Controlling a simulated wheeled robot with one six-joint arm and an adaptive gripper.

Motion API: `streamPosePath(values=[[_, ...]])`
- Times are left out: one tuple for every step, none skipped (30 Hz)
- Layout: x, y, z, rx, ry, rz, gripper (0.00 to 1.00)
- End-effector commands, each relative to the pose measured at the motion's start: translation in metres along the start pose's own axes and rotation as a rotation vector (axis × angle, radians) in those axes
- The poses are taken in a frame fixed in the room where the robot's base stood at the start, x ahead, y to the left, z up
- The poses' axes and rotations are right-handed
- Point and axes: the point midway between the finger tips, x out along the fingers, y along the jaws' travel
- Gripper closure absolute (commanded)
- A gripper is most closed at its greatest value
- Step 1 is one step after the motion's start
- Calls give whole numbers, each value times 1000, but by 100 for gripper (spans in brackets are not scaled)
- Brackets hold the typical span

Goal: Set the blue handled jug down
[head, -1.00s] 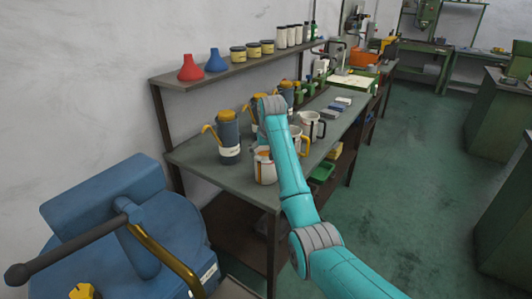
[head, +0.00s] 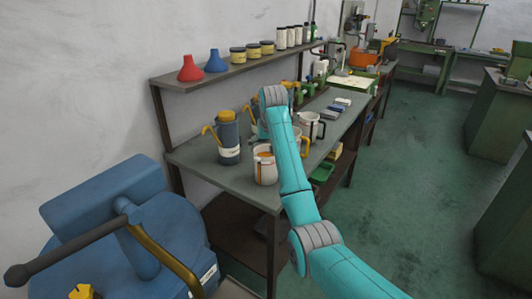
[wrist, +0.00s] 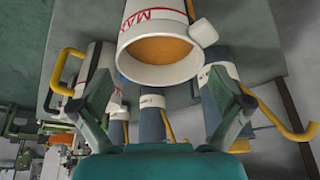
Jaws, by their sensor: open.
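In the head view a white jug (head: 265,166) with orange contents stands upright at the near end of the bench (head: 205,165). In the wrist view its open mouth and red-marked white wall (wrist: 150,35) fill the top middle. A small blue patch shows at its rim there; I cannot make out a blue handle clearly. My gripper (wrist: 160,78) is open, its fingers apart on either side of the view, and I see nothing held between them. In the head view my own arm hides the gripper.
A grey-blue oil can (head: 228,140) with a yellow spout stands left of the jug. Other white jugs, one with a black handle (head: 312,126), stand behind. A shelf (head: 215,72) with bottles and tins runs above the bench.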

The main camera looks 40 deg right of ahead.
Motion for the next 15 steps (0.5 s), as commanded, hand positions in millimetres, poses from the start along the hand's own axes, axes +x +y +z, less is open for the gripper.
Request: streamPosePath(values=[[-12,0,-1,0,5,0,0],[-18,0,-1,0,5,0,0],[-26,0,-1,0,5,0,0],[-32,0,-1,0,5,0,0],[-38,0,-1,0,4,0,0],[-45,0,-1,0,4,0,0],[-50,0,-1,0,4,0,0],[-54,0,-1,0,3,0,0],[-60,0,0,0,3,0,0],[-64,0,-1,0,4,0,0],[-68,0,-1,0,4,0,0],[-72,0,-1,0,3,0,0],[-74,0,-1,0,4,0,0],[-76,0,-1,0,4,0,0],[-78,0,-1,0,3,0,0]])
